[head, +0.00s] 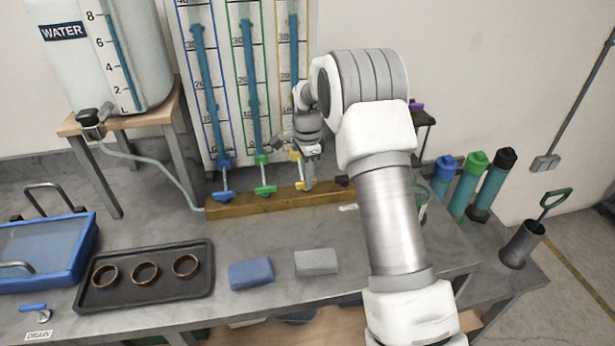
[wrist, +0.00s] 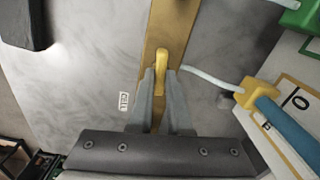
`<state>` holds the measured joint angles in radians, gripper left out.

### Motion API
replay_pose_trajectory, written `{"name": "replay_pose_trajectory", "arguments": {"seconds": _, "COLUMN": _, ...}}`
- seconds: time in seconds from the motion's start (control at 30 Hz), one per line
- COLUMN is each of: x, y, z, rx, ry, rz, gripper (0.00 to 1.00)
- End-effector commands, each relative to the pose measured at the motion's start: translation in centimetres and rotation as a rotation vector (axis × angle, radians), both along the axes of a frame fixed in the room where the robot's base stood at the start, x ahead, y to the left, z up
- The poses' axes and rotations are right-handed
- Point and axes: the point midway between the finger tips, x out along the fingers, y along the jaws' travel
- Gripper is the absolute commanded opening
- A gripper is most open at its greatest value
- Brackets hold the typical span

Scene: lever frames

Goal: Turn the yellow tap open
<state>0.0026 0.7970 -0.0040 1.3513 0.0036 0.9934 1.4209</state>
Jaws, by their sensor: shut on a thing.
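The yellow tap (head: 300,185) stands on the wooden rail (head: 260,205), the rightmost of three coloured taps in front of the gauge board. In the wrist view its yellow handle (wrist: 161,57) shows between my fingertips, above the rail. My gripper (head: 309,180) points down at the tap and is shut on the handle; it also shows in the wrist view (wrist: 161,78). The lower part of the handle is hidden by the fingers. A pale tube (wrist: 205,80) runs from the tap to a yellow fitting (wrist: 257,93).
A green tap (head: 264,189) and a blue tap (head: 224,195) stand to the left on the same rail. The gauge board (head: 268,80) rises close behind. Blue and grey blocks and a tray (head: 105,292) lie in front; coloured-capped bottles stand right.

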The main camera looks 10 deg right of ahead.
Motion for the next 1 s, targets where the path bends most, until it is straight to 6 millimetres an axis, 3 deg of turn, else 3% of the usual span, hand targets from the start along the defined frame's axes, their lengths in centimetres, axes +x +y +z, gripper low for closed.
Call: {"name": "replay_pose_trajectory", "arguments": {"seconds": 1.0, "x": 0.33, "y": 0.20, "z": 0.04, "rx": 0.000, "ry": 0.000, "rz": 0.945, "gripper": 0.00}}
